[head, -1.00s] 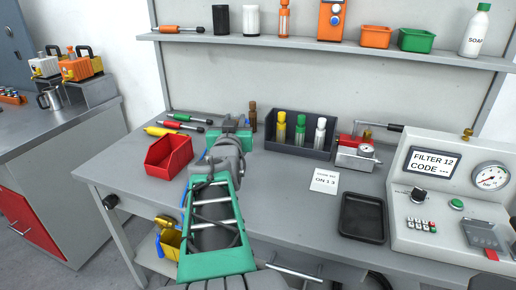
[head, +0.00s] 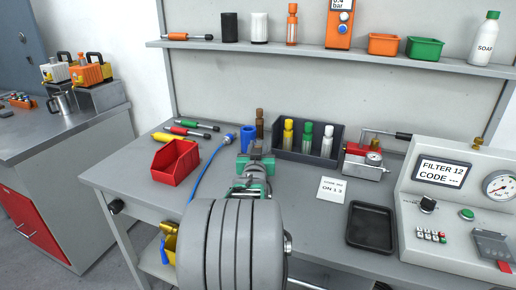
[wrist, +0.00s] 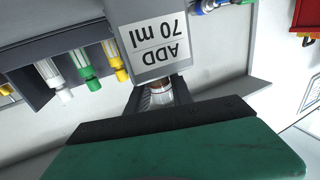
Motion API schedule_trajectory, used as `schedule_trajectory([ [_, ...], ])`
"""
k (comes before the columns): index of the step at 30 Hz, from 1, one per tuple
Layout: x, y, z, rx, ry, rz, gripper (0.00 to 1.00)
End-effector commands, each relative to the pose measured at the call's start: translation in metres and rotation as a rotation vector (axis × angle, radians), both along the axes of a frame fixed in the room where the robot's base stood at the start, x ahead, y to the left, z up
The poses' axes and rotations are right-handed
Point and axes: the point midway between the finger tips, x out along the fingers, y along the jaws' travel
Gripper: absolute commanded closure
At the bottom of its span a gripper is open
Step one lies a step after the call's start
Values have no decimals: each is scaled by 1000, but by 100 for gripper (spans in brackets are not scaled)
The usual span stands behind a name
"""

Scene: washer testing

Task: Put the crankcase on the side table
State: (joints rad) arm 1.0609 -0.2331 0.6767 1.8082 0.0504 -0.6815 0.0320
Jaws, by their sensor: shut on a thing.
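My gripper (head: 258,160) is over the workbench in the head view, mostly hidden behind my own arm. In the wrist view its dark fingers (wrist: 160,95) are shut around a silvery neck with a copper-coloured part. That neck adjoins a grey block labelled "ADD 70 ml" (wrist: 158,45), which appears to be the crankcase. In the head view only a small grey part of it (head: 256,147) shows beyond the gripper. I cannot tell whether it touches the bench. The grey side counter (head: 60,130), which appears to be the side table, stands at the left.
A red bin (head: 175,163), a blue cylinder (head: 248,135) and a blue hose (head: 207,168) are near the gripper. Bottles stand in a dark tray (head: 335,153) behind. A black tray (head: 371,228) lies right. Pumps (head: 85,72) and a metal mug (head: 62,103) occupy the side counter.

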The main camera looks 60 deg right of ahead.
Motion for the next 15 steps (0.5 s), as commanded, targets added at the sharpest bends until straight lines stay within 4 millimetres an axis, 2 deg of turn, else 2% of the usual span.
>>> schedule_trajectory([
  [1,0,0,5,-8,-4,0,100],
  [5,0,0,1,-8,-4,0,100],
  [6,0,0,-3,0,0,0,71],
  [13,0,0,-3,1,0,0,52],
  [15,0,0,-3,1,0,0,51],
])
